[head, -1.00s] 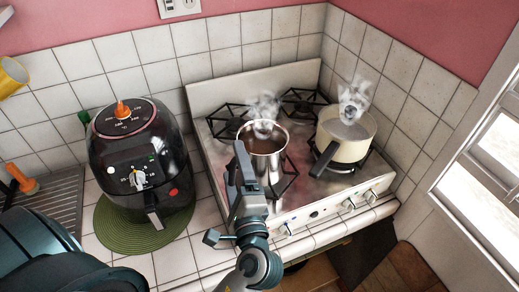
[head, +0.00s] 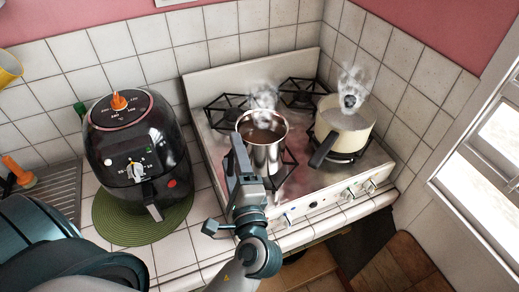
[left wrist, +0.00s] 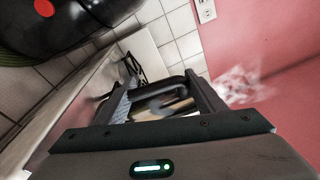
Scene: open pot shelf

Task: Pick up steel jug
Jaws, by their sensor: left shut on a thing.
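The steel jug (head: 266,158) is a shiny metal pot with brown liquid and steam rising from it. It is upright at the front left burner of the stove; I cannot tell whether its base touches the grate. My left gripper (head: 233,161) comes from the front and is at the jug's near left side. In the left wrist view, a dark curved handle (left wrist: 172,87) lies between the fingers of the left gripper (left wrist: 165,100), which is shut on it. The jug's body is mostly hidden there. My right gripper is not in view.
A cream pot (head: 347,137) with a dark handle steams on the stove (head: 325,186) to the right. A black air fryer (head: 138,155) stands on a green mat (head: 120,228) to the left. Tiled walls close off the back and right.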

